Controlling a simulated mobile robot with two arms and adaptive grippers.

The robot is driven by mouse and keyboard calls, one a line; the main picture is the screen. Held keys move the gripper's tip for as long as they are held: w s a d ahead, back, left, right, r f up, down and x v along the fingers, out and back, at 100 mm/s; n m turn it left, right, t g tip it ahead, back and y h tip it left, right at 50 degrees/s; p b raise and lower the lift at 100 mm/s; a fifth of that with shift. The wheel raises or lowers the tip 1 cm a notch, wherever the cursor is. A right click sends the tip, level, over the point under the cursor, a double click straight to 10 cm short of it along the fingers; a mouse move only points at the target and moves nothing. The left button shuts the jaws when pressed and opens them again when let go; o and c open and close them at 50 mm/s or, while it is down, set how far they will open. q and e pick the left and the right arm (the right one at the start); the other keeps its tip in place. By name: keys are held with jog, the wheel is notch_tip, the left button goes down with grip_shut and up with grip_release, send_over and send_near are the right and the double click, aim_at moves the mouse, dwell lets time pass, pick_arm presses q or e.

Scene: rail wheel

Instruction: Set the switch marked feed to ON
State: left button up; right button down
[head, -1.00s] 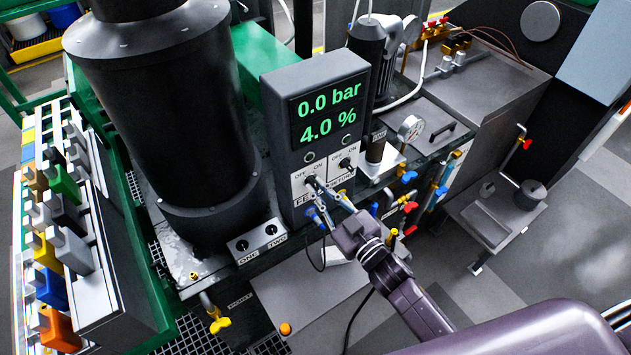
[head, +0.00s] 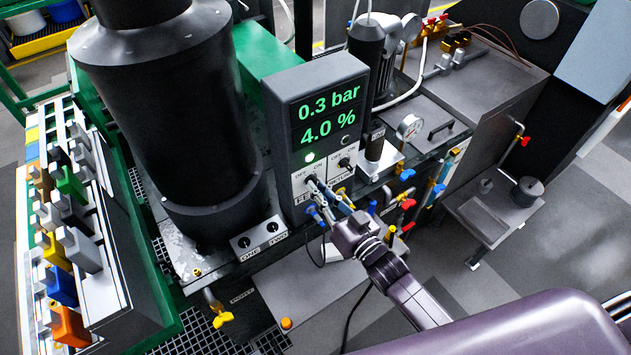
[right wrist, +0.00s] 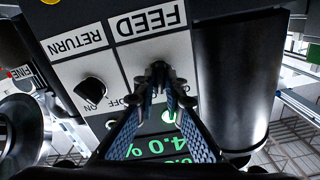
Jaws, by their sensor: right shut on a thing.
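The control box (head: 282,120) has a display reading 0.3 bar and 4.0 %. Its FEED panel (head: 299,186) carries OFF and ON marks. The feed switch (right wrist: 158,70) is a dark knob, mostly covered by my fingertips. My right gripper (head: 320,188) is shut on this knob, also in the right wrist view (right wrist: 160,78). Its exact pointing is hard to read. The lamp (head: 309,157) above FEED is lit, and it glows in the right wrist view too (right wrist: 170,116). My left gripper is not in view.
The RETURN switch (head: 345,163) is close beside FEED, with its lamp (head: 345,140) unlit. A big black cylinder (head: 175,120) stands left of the box. Blue and red valves (head: 407,174) sit to the right. Switches ONE and TWO (head: 257,237) lie below left.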

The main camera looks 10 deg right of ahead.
jog(key=m, duration=0.2)
jog(key=shift+m+p, duration=0.4)
jog(key=c, duration=1.9)
grip_release()
jog(key=shift+s, duration=0.1)
jog(key=p+v, duration=0.2)
jog(key=v, duration=0.5)
